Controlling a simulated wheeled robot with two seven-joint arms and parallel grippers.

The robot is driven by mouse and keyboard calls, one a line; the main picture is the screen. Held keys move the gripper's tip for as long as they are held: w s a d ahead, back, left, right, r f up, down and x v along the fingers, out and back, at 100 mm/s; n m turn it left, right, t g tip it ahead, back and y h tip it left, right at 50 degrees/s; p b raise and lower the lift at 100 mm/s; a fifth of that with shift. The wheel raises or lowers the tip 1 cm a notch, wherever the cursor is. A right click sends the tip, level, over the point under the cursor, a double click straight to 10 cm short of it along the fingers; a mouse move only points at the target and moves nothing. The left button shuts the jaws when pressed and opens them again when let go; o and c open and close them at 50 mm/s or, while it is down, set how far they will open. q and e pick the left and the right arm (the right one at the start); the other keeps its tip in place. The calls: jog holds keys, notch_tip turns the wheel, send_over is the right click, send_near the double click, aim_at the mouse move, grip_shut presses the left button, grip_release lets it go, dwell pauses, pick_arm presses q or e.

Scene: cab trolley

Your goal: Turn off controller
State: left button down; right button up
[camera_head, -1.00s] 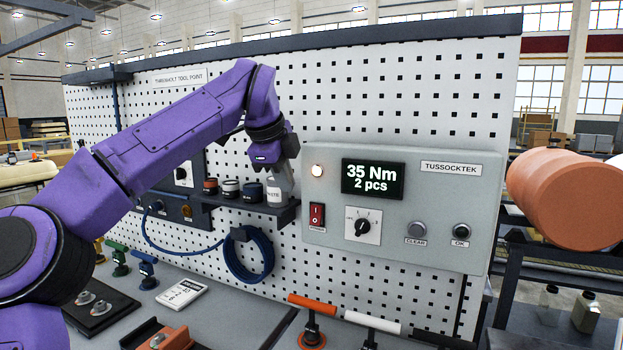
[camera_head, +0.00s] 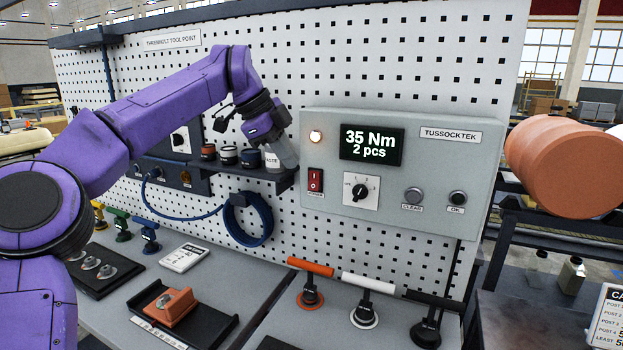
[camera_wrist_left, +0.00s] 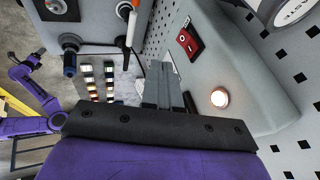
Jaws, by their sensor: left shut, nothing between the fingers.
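The grey TUSSOCKTEK controller (camera_head: 400,220) is fixed to the pegboard. Its display (camera_head: 371,145) is lit and reads "35 Nm 2 pcs", and a round lamp (camera_head: 315,137) glows at its upper left. The red power rocker switch (camera_head: 315,180) sits below the lamp; it also shows in the left wrist view (camera_wrist_left: 189,42), close to the fingers. My left gripper (camera_head: 290,162) is shut and empty, just left of the controller, apart from the switch. It shows in the left wrist view (camera_wrist_left: 163,80). My right gripper is not in the head view.
A small shelf (camera_head: 285,182) with several jars is behind and below my left gripper. A blue cable coil (camera_head: 247,220) hangs beneath it. Orange, white and black T-handled tools (camera_head: 312,268) stand on the bench below the controller. The front of the controller is clear.

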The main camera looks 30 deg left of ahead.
aim_at(317, 191)
pick_arm(q)
jog(key=w+f+p, duration=0.1)
jog(key=f, duration=0.1)
jog(key=w+d+f+p, duration=0.1)
jog(key=w+f, duration=0.1)
jog(key=w+f+p, duration=0.1)
jog(key=w+f, duration=0.1)
jog(key=shift+w+d, duration=0.25)
jog(key=shift+d, duration=0.05)
jog(key=shift+w+f, duration=0.15)
jog(key=shift+w, duration=0.05)
jog(key=shift+f, duration=0.1)
